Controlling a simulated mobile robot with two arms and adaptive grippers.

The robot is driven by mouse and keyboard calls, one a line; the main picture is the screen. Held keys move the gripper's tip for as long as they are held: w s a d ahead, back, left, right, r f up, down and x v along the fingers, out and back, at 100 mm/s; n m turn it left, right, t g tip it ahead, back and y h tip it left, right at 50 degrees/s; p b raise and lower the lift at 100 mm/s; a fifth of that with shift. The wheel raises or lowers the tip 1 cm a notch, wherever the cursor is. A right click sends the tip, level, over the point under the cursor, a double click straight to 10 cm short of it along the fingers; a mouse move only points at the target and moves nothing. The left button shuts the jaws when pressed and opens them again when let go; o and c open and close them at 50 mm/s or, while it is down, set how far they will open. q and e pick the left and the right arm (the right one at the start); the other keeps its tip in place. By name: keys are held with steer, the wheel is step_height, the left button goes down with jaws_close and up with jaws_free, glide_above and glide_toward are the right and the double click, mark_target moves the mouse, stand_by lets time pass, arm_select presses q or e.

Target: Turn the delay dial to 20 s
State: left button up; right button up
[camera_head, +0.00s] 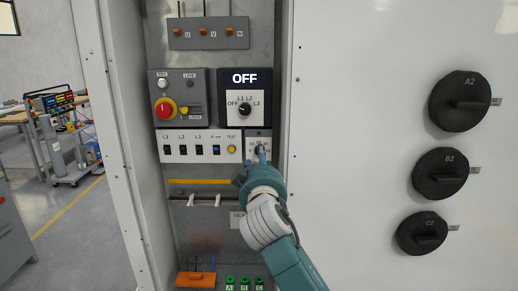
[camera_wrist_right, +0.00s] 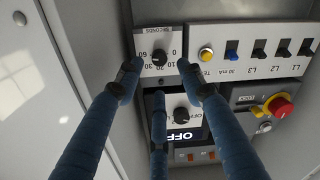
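The delay dial (camera_wrist_right: 158,57) is a small black knob on a white plate marked SECONDS, with numbers around it. In the right wrist view it appears upside down near the top middle. Its pointer direction is too small to tell. My right gripper (camera_wrist_right: 157,70) has its dark blue fingers spread, one on each side of the dial and a third below it. Whether any finger touches the knob is unclear. In the head view my right gripper (camera_head: 261,160) reaches up to the dial plate (camera_head: 258,134) and partly hides it. My left gripper is not in view.
A rotary selector (camera_head: 244,109) under an OFF display sits just above the dial. A yellow TEST button (camera_head: 231,149) and several switches are to its left. A red knob (camera_head: 165,108) is further left. The open white door (camera_head: 350,130) stands close on the right.

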steer(key=w+p, duration=0.1)
steer(key=w, duration=0.4)
steer(key=shift+w+a+f, duration=0.1)
steer(key=shift+w, duration=0.15)
jaws_close()
